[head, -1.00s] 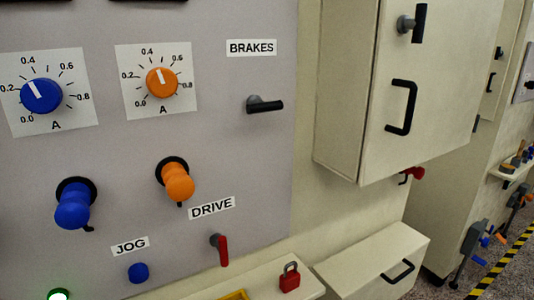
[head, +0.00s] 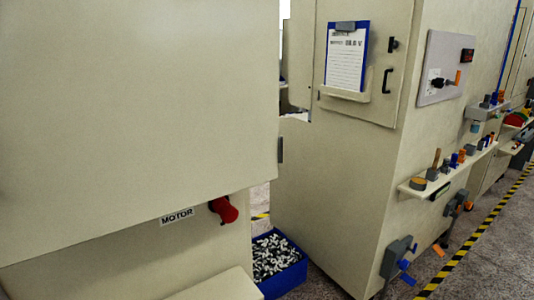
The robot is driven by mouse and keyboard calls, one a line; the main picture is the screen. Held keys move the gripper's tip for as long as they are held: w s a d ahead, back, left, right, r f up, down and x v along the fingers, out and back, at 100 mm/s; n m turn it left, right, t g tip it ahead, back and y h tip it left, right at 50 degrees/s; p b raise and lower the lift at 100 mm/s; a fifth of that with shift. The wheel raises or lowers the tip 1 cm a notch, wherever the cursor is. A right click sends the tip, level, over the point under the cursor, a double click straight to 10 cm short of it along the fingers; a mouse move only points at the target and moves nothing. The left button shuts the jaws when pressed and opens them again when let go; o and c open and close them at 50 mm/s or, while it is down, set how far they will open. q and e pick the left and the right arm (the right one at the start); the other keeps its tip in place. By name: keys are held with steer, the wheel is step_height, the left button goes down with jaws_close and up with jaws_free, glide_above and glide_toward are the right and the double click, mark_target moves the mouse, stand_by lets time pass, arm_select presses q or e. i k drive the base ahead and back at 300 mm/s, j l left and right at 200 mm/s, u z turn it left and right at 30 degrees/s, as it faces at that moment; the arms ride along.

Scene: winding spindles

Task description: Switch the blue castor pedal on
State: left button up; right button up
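Low on the corner of the middle cabinet (head: 330,215), a grey box (head: 396,256) carries small blue pieces (head: 407,279) at its right side, close to the floor. They look like a pedal or lever, but are too small to tell whether this is the blue castor pedal or whether it is on or off. An orange piece (head: 438,250) sticks out just to the right of them. Neither of my grippers is in view.
A blue crate (head: 284,289) of small metal parts stands between the cabinets. A red knob (head: 224,209) sits beside the MOTOR label (head: 177,217). A shelf (head: 420,190) of small items juts out at right. Floor right of the striped tape (head: 470,246) looks clear.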

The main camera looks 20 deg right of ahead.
mark_target(405, 278)
steer(key=l+z, duration=0.4)
steer(key=i+l+z, duration=0.1)
steer(key=l+z, duration=0.3)
steer(key=i+l+z, duration=0.1)
steer(key=l+z, duration=0.3)
steer(key=i+l+z, duration=0.1)
steer(key=i+l+u, duration=0.25)
steer(key=i+l, duration=0.25)
steer(key=i+l+u, duration=0.2)
steer(key=i+l, duration=0.45)
steer(key=i+l+u, duration=0.25)
steer(key=i+l, duration=0.25)
steer(key=l, duration=0.2)
